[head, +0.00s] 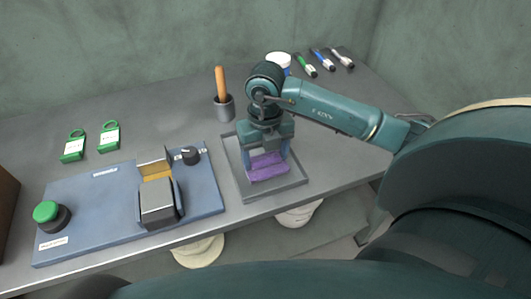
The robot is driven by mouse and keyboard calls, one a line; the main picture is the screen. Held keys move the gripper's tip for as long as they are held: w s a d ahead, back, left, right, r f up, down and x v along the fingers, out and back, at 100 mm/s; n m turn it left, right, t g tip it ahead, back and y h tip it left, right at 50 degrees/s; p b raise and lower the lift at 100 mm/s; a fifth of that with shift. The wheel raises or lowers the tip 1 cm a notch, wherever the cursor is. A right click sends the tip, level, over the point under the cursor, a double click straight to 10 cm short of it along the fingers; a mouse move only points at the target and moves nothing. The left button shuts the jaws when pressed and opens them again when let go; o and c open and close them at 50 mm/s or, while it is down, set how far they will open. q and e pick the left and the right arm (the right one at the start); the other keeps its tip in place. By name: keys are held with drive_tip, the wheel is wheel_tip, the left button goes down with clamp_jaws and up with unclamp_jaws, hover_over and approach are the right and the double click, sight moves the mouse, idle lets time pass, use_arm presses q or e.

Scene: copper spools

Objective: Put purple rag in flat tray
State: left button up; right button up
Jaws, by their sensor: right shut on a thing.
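The purple rag (267,172) is in the head view, right of the middle, at the inside of the flat grey tray (291,192). My right gripper (267,168) points down over the tray, shut on the purple rag. The fingers are on either side of the cloth. Whether the rag touches the tray floor is hard to tell. My left gripper is not in view.
The table's front edge is close.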

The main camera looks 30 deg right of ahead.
sight(265, 158)
drive_tip(key=shift+f, duration=0.1)
drive_tip(key=o, duration=0.7)
drive_tip(key=shift+f, duration=0.1)
drive_tip(key=o, duration=0.5)
wheel_tip(265, 158, up, 12)
drive_tip(key=p, duration=0.1)
drive_tip(key=shift+r+p, duration=0.25)
drive_tip(key=shift+p, duration=0.05)
